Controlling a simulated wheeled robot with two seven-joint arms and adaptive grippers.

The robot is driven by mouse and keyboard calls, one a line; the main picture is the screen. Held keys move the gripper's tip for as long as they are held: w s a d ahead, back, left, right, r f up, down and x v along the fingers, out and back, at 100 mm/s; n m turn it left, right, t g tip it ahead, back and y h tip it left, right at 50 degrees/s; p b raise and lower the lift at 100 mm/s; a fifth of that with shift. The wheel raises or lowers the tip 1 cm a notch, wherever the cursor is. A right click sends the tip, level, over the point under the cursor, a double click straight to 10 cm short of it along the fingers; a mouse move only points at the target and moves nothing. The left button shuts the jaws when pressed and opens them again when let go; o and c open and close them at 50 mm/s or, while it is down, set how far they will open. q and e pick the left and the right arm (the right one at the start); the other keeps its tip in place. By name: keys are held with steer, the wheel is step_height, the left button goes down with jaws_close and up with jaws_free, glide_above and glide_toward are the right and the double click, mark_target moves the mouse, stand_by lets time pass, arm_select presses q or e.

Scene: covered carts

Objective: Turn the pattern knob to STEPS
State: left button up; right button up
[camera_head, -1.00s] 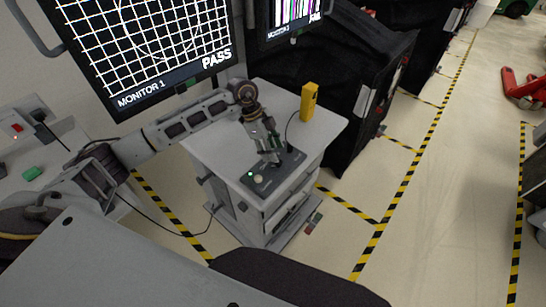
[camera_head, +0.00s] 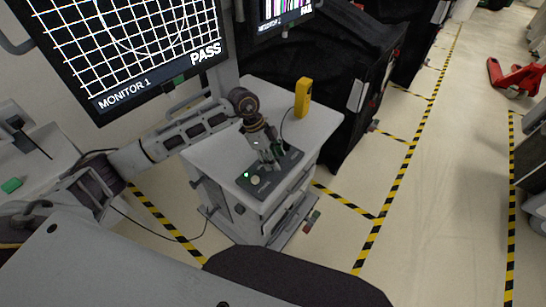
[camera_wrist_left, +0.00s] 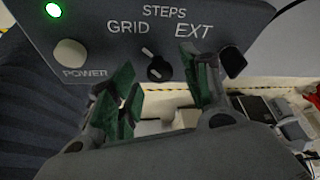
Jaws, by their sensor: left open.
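The dark control box (camera_head: 262,184) sits on the cart top with a lit green light. In the left wrist view its panel (camera_wrist_left: 95,28) reads GRID, STEPS and EXT above a small black pattern knob (camera_wrist_left: 158,69). The knob's white mark points up-left, toward GRID. My left gripper (camera_head: 270,162) is over the box. In the left wrist view the left gripper (camera_wrist_left: 165,76) is open, its green-padded fingers on either side of the knob; I cannot tell whether they touch it. Monitor 1 (camera_head: 125,45) shows a white grid with a curve and PASS. My right gripper is not in view.
A white POWER button (camera_wrist_left: 70,53) and a second black knob (camera_wrist_left: 232,62) flank the pattern knob. A yellow device (camera_head: 303,98) stands at the back of the cart top (camera_head: 215,150). A black covered cart (camera_head: 345,105) stands behind. Open floor lies to the right.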

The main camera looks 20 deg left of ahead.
arm_select(q)
steer(key=shift+c, duration=0.5)
steer(key=c, duration=1)
steer(key=shift+o, duration=0.2)
steer(key=shift+w+m, duration=0.1)
steer(key=shift+m, duration=0.4)
steer(key=shift+w+m+g, duration=0.15)
steer(key=shift+m+g, duration=0.55)
steer(key=shift+m, duration=0.7)
steer(key=m, duration=0.2)
steer(key=m+g+b, duration=0.1)
steer(key=m, duration=0.1)
steer(key=shift+w+d+g+y, duration=0.1)
steer(key=shift+g+y, duration=0.2)
steer(key=shift+y, duration=0.1)
steer(key=shift+m+b, duration=0.3)
steer(key=shift+m, duration=0.2)
